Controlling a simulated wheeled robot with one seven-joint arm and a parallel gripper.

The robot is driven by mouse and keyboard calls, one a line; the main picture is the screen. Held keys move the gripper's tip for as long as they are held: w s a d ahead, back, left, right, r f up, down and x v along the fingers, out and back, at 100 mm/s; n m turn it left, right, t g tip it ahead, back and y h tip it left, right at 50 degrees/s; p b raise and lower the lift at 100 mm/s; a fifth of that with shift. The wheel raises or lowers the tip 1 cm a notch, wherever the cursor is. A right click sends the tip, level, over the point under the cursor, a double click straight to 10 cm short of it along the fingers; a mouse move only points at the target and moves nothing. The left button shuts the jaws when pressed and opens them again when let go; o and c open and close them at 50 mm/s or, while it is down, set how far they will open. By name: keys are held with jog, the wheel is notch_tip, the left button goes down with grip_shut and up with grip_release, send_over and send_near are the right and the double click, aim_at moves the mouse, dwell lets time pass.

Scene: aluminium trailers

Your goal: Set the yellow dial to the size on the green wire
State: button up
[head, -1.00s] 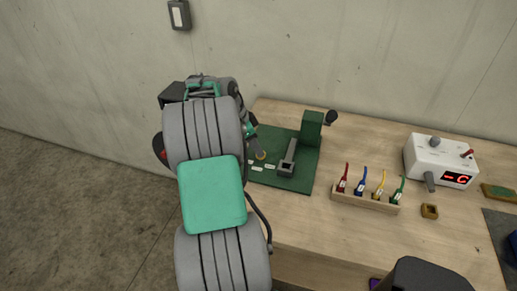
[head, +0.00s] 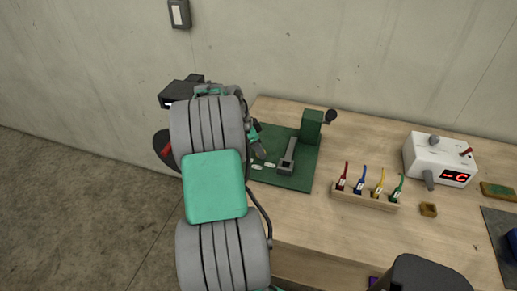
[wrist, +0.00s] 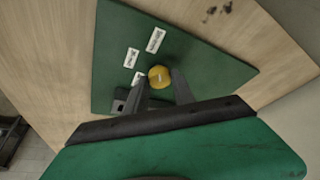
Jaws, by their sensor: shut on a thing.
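The yellow dial (wrist: 159,76) sits on the green board of the press (wrist: 200,60), with white labels (wrist: 155,40) around part of it. My gripper (wrist: 161,81) has its fingers on either side of the dial and is shut on it. In the head view my gripper (head: 259,149) is low over the left part of the green board (head: 300,182) and hides the dial. The green wire (head: 398,189) stands at the right end of a wooden rack. Its tag is too small to read here, and so are the dial's labels.
The wooden rack (head: 363,201) also holds red, blue and yellow wires. The press's green post (head: 311,126) and grey bar (head: 288,156) stand right of my gripper.

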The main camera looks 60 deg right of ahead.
grip_shut()
jog(key=shift+f+n+b, duration=0.1)
jog(key=shift+n+b, duration=0.4)
jog(key=shift+b, duration=0.05)
jog(key=shift+s+n+t+h+b, duration=0.1)
jog(key=shift+n+t+h+b, duration=0.2)
jog(key=shift+n+b, duration=0.35)
jog(key=shift+s+n+t+h+b, duration=0.1)
jog(key=shift+n+t+h+b, duration=0.3)
jog(key=shift+n+b, duration=0.75)
jog(key=n+t+b, duration=0.1)
jog(key=n, duration=0.1)
jog(key=n+b, duration=0.1)
jog(key=n, duration=0.1)
jog(key=shift+s+a+n+t, duration=0.1)
jog(key=shift+s+n+t, duration=0.05)
jog(key=shift+n+t, duration=0.2)
jog(key=shift+n+t+b, duration=0.45)
jog(key=shift+n+b, duration=0.2)
jog(key=shift+n, duration=0.8)
